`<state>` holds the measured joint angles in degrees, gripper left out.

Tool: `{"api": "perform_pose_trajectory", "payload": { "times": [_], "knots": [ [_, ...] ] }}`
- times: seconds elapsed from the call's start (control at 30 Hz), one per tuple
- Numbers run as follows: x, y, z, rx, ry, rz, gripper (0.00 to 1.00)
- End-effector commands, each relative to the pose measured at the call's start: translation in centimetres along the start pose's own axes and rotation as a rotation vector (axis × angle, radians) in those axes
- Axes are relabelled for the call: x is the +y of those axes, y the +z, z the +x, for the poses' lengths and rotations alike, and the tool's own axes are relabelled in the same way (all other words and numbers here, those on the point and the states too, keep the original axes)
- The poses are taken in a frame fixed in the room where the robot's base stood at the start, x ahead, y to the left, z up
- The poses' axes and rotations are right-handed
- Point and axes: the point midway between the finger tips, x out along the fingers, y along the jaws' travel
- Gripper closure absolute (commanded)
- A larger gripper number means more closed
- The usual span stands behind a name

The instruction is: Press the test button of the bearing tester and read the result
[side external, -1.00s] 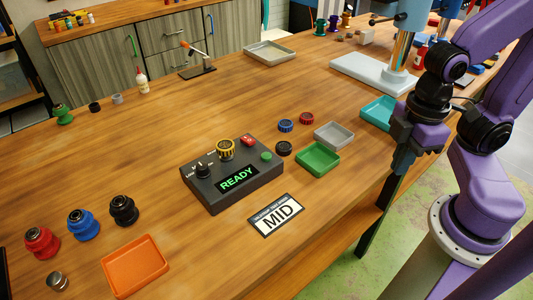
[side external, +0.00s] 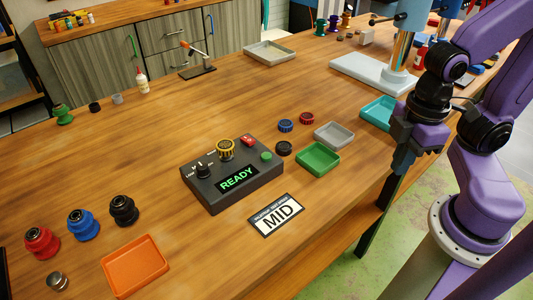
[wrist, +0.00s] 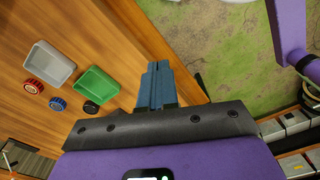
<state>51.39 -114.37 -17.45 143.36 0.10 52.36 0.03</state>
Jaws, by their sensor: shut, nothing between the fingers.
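The bearing tester (side external: 218,192) is a dark box on the wooden bench, left of my gripper. Its display (side external: 237,180) reads READY in green. A round green button (side external: 266,156) and a red switch (side external: 248,140) are on its top right. A selector knob (side external: 204,168) is at its left, and a yellow-ringed bearing (side external: 225,149) sits on top. My gripper (side external: 400,168) hangs by the bench's right edge, away from the tester. In the wrist view its fingers (wrist: 155,84) are shut together and empty; the tester is out of that view.
A press (side external: 375,74) stands behind.

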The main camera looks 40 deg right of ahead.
Motion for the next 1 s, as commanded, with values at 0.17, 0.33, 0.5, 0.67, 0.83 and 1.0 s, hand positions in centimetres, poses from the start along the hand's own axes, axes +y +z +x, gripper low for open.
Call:
{"api": "perform_pose_trajectory", "payload": {
  "times": [0.17,0.33,0.5,0.67,0.83,1.0],
  "knots": [
    [0.0,-0.1,0.0,0.001,-0.002,0.003,1.00],
    [-0.8,-1.6,0.0,0.048,-0.055,0.092,1.00],
    [-2.2,-6.1,-0.4,0.171,-0.201,0.357,1.00],
    [-2.4,-11.4,-1.4,0.303,-0.357,0.693,1.00],
    [-1.0,-16.7,-2.8,0.427,-0.507,1.072,1.00],
    [2.1,-21.0,-4.1,0.540,-0.634,1.468,1.00]
  ]
}}
